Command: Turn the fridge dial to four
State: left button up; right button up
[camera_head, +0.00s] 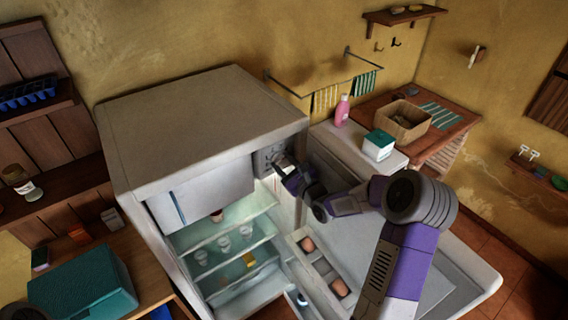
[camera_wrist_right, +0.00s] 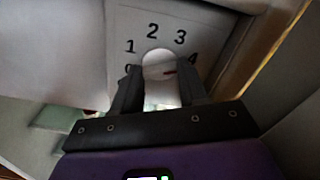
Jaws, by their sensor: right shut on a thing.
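The white fridge dial (camera_wrist_right: 160,66) is in the right wrist view, on a panel printed 1, 2, 3 and 4, with a partly hidden 0 at its left. A small red mark on the dial points right, to the 4 side; I cannot tell if it lines up exactly. My right gripper (camera_wrist_right: 160,88) has one finger on each side of the dial and is shut on it. In the head view the right gripper (camera_head: 282,167) is at the control panel (camera_head: 268,158) inside the fridge (camera_head: 205,130), top right; the dial is hidden there. My left gripper is not in view.
The fridge door (camera_head: 430,250) stands open to the right, with eggs (camera_head: 307,244) in its shelf. Glass shelves (camera_head: 225,240) hold several cups. A teal box (camera_head: 82,290) is on the left counter. A pink bottle (camera_head: 342,110) and basket (camera_head: 402,122) stand behind the door.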

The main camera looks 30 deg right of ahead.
jog(key=o, duration=1.1)
jog(key=shift+c, duration=0.2)
jog(key=shift+s, duration=0.1)
jog(key=s+b, duration=0.1)
jog(key=s, duration=0.6)
jog(key=shift+s+d, duration=0.15)
jog(key=shift+d, duration=0.15)
jog(key=shift+f, duration=0.1)
